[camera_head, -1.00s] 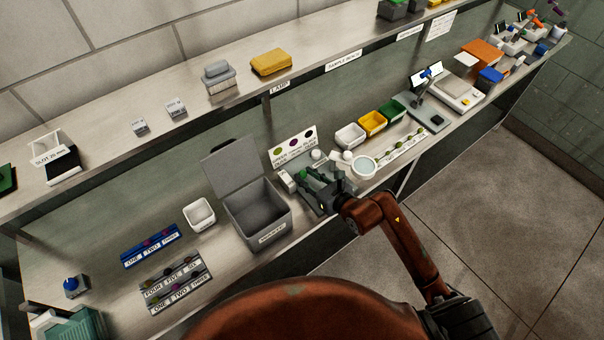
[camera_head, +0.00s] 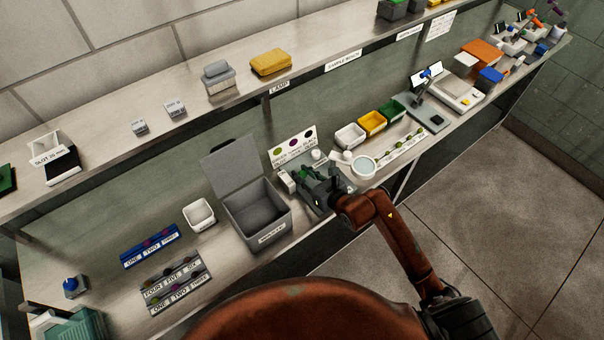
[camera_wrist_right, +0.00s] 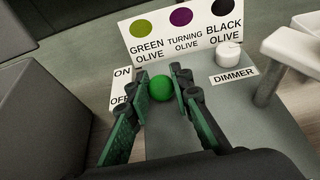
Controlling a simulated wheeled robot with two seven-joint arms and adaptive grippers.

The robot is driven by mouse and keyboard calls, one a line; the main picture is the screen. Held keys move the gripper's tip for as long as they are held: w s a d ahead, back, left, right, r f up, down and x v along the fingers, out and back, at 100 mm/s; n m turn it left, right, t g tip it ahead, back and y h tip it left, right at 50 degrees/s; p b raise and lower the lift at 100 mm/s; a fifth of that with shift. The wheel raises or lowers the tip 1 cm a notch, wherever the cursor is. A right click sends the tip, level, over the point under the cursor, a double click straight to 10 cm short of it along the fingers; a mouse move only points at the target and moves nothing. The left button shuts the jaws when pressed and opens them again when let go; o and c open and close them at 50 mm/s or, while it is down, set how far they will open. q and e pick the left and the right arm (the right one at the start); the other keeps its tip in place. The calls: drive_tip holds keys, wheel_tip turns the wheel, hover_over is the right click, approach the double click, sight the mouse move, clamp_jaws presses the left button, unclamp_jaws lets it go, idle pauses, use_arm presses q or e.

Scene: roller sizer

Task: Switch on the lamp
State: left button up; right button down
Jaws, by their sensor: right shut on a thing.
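A green ball (camera_wrist_right: 161,88) shows in the right wrist view, on a grey panel beside an ON/OFF label (camera_wrist_right: 122,84). My right gripper (camera_wrist_right: 160,76) is shut on the ball, one green-padded finger on each side. What is under the ball is hidden. In the head view, my right gripper (camera_head: 312,178) reaches over the panel (camera_head: 341,186) and hides most of it. A white dimmer knob (camera_wrist_right: 228,54) stands to the right of the ball. My left gripper is not in view.
An olive colour card (camera_head: 292,146) stands behind the panel. An open grey bin (camera_head: 278,233) is close on the left. A round magnifier (camera_head: 364,167) and small coloured bins (camera_head: 372,123) are on the right. The bench front between the bin and racks is clear.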

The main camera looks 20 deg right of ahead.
drive_tip(key=shift+r+p, duration=0.1)
drive_tip(key=shift+p, duration=0.2)
drive_tip(key=g+p, duration=0.1)
drive_tip(key=p, duration=0.2)
drive_tip(key=w+g+h+p, duration=0.1)
drive_tip(key=g+p, duration=0.1)
drive_tip(key=p, duration=0.2)
drive_tip(key=w+r+g+h+p, duration=0.1)
drive_tip(key=g+p, duration=0.1)
drive_tip(key=p, duration=0.2)
drive_tip(key=shift+w+a, duration=0.25)
drive_tip(key=shift+a, duration=0.15)
drive_tip(key=shift+w+f+g+p, duration=0.1)
drive_tip(key=shift+w+g+p, duration=0.1)
drive_tip(key=shift+g+p, duration=0.45)
drive_tip(key=shift+w+a+f+g+h, duration=0.2)
drive_tip(key=shift+w+g+h, duration=0.1)
drive_tip(key=shift+g+h, duration=0.3)
drive_tip(key=shift+w+a+f+g+h, duration=0.15)
drive_tip(key=shift+w+f+g, duration=0.1)
drive_tip(key=shift+g, duration=0.5)
drive_tip(key=shift+w+d+f+g+h, duration=0.1)
drive_tip(key=shift+f+g+h, duration=0.1)
drive_tip(key=shift+g, duration=0.5)
drive_tip(key=shift+a+b, duration=0.1)
drive_tip(key=shift+b, duration=0.2)
drive_tip(key=c, duration=2.1)
unclamp_jaws()
